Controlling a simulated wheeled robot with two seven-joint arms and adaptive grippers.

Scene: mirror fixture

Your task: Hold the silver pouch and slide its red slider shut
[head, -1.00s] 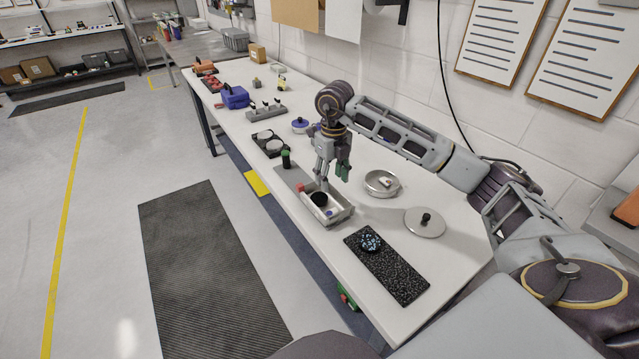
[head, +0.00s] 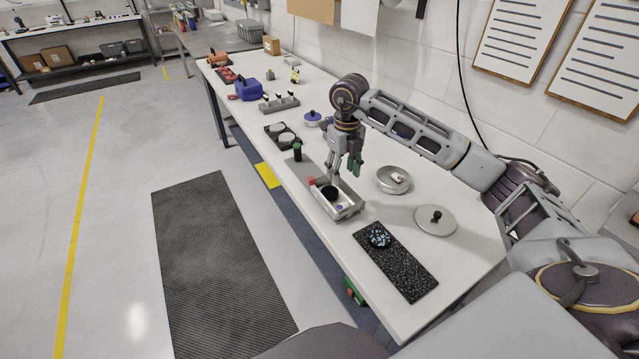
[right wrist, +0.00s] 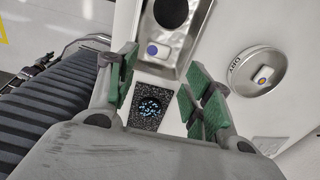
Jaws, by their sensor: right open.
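A small red block (head: 311,181) is at the tray's left end. My left gripper is not in view.
A black speckled mat (head: 405,272) with a blue-black round piece (head: 379,238) lies nearer me. A round silver dish (head: 393,180) and a knobbed lid (head: 436,219) lie right of the tray. A dark cylinder (head: 297,153) and a black two-disc holder (head: 284,137) stand beyond it.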

